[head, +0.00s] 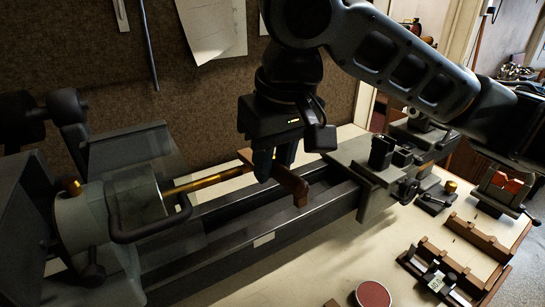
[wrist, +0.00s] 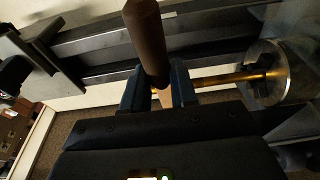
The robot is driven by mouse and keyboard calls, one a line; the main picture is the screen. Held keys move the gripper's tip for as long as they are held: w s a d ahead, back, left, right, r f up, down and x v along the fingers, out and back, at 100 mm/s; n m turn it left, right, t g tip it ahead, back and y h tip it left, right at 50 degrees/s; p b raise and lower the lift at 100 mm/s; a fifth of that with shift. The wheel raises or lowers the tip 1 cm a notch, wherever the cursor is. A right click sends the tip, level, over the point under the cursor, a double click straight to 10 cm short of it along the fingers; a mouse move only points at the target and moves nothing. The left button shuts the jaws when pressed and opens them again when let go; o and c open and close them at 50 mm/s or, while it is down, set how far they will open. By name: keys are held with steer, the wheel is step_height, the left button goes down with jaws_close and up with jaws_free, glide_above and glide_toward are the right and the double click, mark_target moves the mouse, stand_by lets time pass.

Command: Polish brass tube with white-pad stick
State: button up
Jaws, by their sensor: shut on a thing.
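The brass tube (head: 208,182) sticks out level from the lathe chuck (head: 130,205) toward the right. It also shows in the wrist view (wrist: 225,80), running from the round chuck face to my fingers. My gripper (head: 270,170) points down at the tube's free end and is shut on a brown wooden stick (head: 290,186). In the wrist view the stick's dark round handle (wrist: 147,40) rises between my two blue-grey fingers. The stick lies across the tube's end; I cannot tell whether they touch. No white pad can be made out clearly.
The lathe bed (head: 275,228) runs under the tube to a carriage (head: 385,180) on the right. A wooden rack (head: 478,238) and a round red-topped tin (head: 373,294) are on the pale bench at front right. A felt-covered wall (head: 200,100) stands close behind.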

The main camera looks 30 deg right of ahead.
mark_target(286, 169)
steer(key=shift+s+r+p, duration=0.5)
steer(key=shift+s+r, duration=0.2)
steer(key=shift+s, duration=0.2)
steer(key=shift+s+r+p, duration=0.45)
steer(key=shift+s+r, duration=0.25)
steer(key=shift+s, duration=0.2)
steer(key=shift+d, duration=0.1)
